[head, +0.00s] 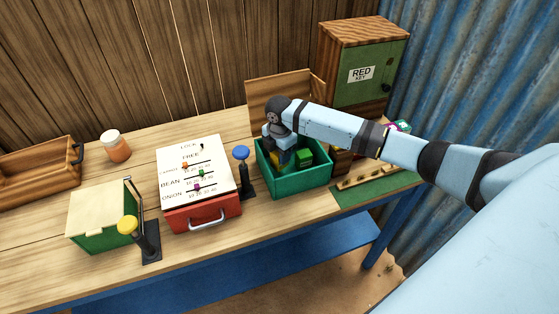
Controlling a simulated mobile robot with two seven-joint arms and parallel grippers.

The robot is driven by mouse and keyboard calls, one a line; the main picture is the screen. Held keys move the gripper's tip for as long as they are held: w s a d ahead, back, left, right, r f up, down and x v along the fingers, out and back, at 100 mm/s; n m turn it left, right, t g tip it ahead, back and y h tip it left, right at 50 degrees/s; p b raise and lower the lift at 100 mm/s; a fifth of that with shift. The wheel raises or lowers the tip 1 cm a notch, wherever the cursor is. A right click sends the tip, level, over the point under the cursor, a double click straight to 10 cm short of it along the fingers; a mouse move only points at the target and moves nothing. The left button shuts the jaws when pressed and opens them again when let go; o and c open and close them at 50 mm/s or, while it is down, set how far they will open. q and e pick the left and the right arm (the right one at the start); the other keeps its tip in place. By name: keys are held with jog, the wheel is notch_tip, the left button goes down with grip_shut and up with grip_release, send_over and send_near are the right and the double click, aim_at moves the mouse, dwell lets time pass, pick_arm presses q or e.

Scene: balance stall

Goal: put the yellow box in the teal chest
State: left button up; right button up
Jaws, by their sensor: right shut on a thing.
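The teal chest (297,184) stands open on the workbench, right of the middle of the head view. My right gripper (284,157) points down inside its walls, at the left part of the opening. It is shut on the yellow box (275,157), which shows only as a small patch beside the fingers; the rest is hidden. I cannot tell whether the yellow box touches the chest floor. A green box (305,156) lies in the chest, right of the gripper. My left gripper is out of view.
Left of the chest are a blue-knobbed lever (241,154), a slider panel (193,168) over a red drawer (205,214), a yellow-knobbed lever (128,226) and a green box with cream lid (101,216). A "RED KEY" cabinet (364,62) stands behind. Bare wood lies around the jar (116,147).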

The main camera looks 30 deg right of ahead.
jog(key=shift+f, duration=1.9)
jog(key=o, duration=1)
jog(key=shift+f, duration=0.1)
jog(key=shift+c, duration=0.2)
notch_tip(320, 180, up, 12)
jog(key=shift+r+b, duration=0.15)
jog(key=shift+b, duration=0.15)
jog(key=shift+s, duration=0.1)
